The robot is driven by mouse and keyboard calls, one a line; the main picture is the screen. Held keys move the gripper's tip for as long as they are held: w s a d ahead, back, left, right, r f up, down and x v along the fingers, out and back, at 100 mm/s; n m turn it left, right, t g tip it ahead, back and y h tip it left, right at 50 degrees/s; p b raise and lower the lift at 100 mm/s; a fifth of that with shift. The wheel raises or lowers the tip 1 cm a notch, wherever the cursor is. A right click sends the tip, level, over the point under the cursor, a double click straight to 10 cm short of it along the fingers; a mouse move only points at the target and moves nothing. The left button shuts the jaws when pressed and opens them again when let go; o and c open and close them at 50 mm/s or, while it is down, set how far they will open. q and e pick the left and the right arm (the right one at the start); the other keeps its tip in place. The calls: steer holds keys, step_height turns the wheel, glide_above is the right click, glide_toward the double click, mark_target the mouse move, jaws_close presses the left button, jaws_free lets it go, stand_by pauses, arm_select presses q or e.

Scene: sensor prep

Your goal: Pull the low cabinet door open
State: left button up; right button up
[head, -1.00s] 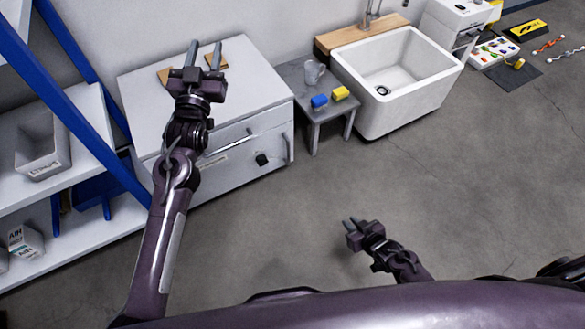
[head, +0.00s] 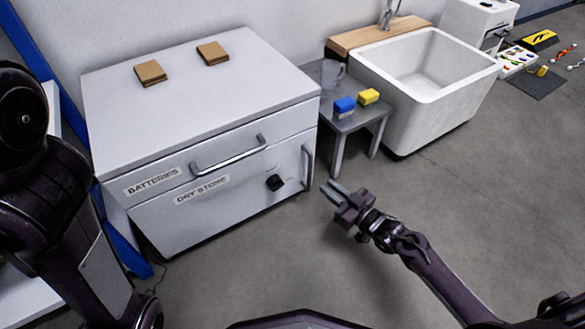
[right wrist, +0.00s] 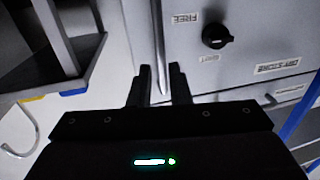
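The low grey cabinet (head: 225,215) stands against the wall, its lower door marked DRY STORE shut. The door has a vertical bar handle (head: 307,167) at its right edge and a black knob (head: 275,183). My right gripper (head: 331,189) is open and empty, just right of the handle. In the right wrist view the handle (right wrist: 160,50) lines up with the gap between the open fingers (right wrist: 159,84); contact does not show. The knob (right wrist: 217,36) also shows there, beside a FREE label. My left arm fills the left edge; its gripper is out of frame.
Above the door is a shut BATTERIES drawer with a horizontal handle (head: 228,155). Two brown pads (head: 150,73) lie on the cabinet top. A small grey table (head: 342,124) with blue and yellow blocks stands close right, before the white sink (head: 432,95). Floor in front is clear.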

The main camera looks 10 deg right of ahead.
steer(key=b, duration=0.5)
glide_above(309, 187)
steer(key=shift+w+r, duration=0.1)
steer(key=shift+w, duration=0.25)
jaws_close()
